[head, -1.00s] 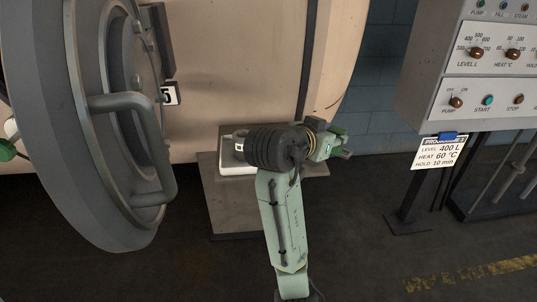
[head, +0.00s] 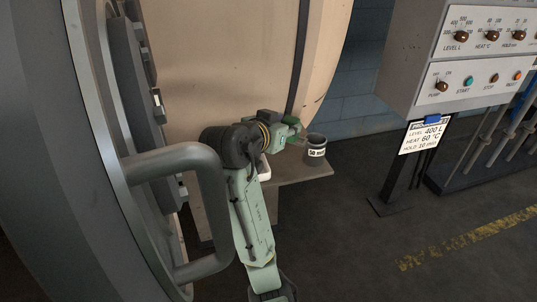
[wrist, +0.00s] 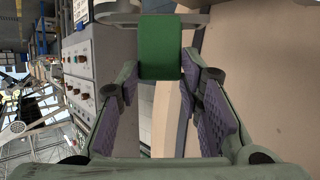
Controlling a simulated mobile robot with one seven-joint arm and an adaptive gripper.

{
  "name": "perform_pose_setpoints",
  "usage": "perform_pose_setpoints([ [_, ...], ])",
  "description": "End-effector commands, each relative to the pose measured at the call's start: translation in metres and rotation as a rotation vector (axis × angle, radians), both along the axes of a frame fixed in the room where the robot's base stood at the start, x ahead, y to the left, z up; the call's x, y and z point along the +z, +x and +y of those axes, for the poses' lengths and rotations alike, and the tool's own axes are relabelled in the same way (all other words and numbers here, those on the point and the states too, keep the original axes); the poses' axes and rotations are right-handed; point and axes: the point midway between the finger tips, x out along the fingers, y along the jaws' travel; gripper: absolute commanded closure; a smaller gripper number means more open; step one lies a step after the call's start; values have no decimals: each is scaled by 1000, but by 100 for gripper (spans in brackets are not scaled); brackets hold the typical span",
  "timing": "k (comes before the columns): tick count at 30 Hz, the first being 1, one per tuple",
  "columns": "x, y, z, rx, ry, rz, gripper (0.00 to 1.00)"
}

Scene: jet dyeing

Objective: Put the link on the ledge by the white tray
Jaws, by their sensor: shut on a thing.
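My gripper (head: 294,130) is shut on a green piece (wrist: 160,48), which I take to be the link. In the wrist view its flat green face shows between the purple finger pads, with a pale grey part beyond it. In the head view a bit of its green (head: 291,120) shows above the ledge (head: 300,173), left of a pot; its full shape is hidden. The white tray (head: 265,173) stands on the ledge, mostly hidden behind my arm. The gripper is up and to the right of the tray in the picture.
A dark pot with a white label (head: 316,152) stands on the ledge close to my gripper. A large round door with a bar handle (head: 205,165) fills the left. The tan vessel (head: 225,60) rises behind. A control cabinet (head: 465,60) stands right. The ledge's front right is bare.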

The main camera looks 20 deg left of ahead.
Motion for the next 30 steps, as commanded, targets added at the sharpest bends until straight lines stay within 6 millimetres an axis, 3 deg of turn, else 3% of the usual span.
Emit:
perform_pose_setpoints([
  [3,-24,-1,-1,-1,-2,7,100],
  [18,-83,-1,0,1,-1,3,100],
  [30,-89,0,0,0,-1,0,100],
])
